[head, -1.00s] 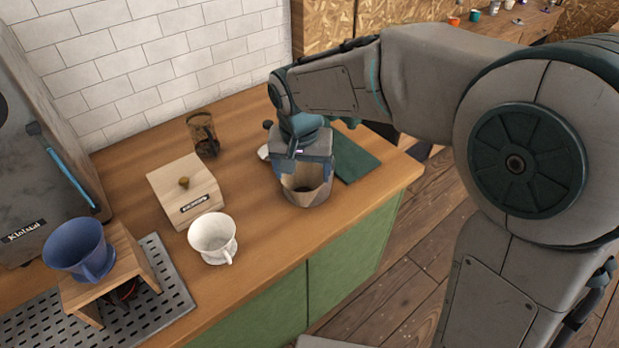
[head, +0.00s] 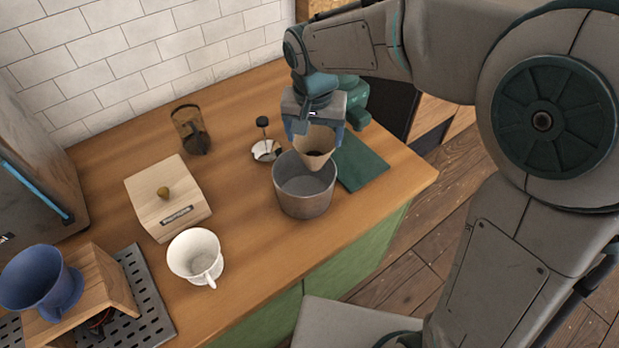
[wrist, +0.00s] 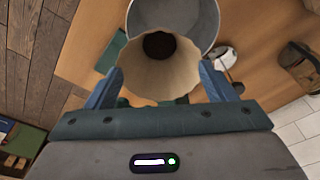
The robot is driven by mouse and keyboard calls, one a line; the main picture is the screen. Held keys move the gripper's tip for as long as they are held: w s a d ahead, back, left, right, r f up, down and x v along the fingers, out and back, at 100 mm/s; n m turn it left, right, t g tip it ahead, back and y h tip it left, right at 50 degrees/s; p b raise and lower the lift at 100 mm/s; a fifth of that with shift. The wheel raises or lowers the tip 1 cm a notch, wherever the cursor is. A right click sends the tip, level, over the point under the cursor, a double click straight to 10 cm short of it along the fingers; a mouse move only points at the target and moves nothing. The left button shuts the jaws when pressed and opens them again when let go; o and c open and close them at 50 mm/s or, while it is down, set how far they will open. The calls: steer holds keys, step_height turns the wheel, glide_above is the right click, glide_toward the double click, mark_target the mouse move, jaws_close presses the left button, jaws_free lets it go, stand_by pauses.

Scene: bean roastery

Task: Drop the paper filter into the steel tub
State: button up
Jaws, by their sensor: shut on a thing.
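The paper filter (head: 314,146) is a tan cone with dark matter at its bottom, seen from above in the wrist view (wrist: 160,75). My gripper (head: 314,132) is shut on the filter, with one blue finger at each side of its rim. The steel tub (head: 303,197) is a grey round open vessel on the wooden counter. The filter hangs over the tub's back right rim in the head view. The tub's inside looks empty where it shows. In the wrist view the tub (wrist: 197,18) is partly hidden behind the filter.
A French press plunger (head: 264,148) and a glass jar (head: 190,130) stand behind the tub on the counter. A wooden box (head: 168,200), a white dripper (head: 195,257) and a blue dripper (head: 40,280) are to the left. A green mat (head: 360,165) lies right of the tub.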

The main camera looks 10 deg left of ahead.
steer(key=shift+s+a+f+b, duration=0.1)
steer(key=shift+s+f+b, duration=0.15)
steer(key=shift+f, duration=0.3)
step_height(320, 180, down, 4)
steer(key=b, duration=0.3)
steer(key=shift+a+f, duration=0.15)
steer(key=shift+f, duration=0.1)
steer(key=o, duration=1.5)
steer(key=shift+o, duration=0.2)
step_height(320, 180, up, 14)
steer(key=s, duration=0.2)
steer(key=shift+b, duration=0.4)
steer(key=shift+f, duration=0.1)
